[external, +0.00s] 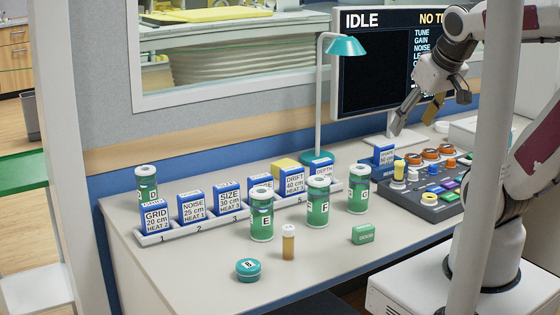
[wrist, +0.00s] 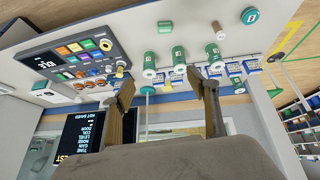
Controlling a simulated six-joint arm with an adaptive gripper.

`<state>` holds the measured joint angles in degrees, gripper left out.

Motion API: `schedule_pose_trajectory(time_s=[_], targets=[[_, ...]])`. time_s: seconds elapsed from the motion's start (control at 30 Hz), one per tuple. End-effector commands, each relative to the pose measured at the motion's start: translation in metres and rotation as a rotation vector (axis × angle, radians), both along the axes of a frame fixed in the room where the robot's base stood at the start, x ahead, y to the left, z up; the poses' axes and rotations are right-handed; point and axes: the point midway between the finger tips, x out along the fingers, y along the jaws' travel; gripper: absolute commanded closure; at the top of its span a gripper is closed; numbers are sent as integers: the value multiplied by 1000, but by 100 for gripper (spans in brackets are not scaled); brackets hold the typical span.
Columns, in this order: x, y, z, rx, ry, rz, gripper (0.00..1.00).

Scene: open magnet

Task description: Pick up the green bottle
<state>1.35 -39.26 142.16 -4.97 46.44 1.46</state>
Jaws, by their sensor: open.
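Several green bottles with white tops and letter labels stand on the counter. Bottle D (external: 147,184) is at the left behind the rack, and E (external: 262,216), F (external: 318,203) and G (external: 359,191) stand in front of it, going right. My gripper (external: 430,106) is open and empty, raised in front of the screen, above and right of the bottles. Its two spread fingers show in the wrist view (wrist: 163,88), apart from every bottle.
A numbered rack (external: 150,239) holds blue boxes behind the bottles. A teal lamp (external: 345,46) rises behind it. A button console (external: 436,190) stands right. A teal tin (external: 248,269), amber vial (external: 288,243) and small green box (external: 362,234) lie in front, with bare counter around them.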

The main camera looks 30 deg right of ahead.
Motion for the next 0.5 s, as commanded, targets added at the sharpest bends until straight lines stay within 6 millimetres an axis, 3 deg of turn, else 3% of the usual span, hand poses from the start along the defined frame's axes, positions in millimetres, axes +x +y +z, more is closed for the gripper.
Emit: schedule_pose_trajectory(time_s=[0.5], targets=[[117, -74, 18, -256, -162, 18, 41]])
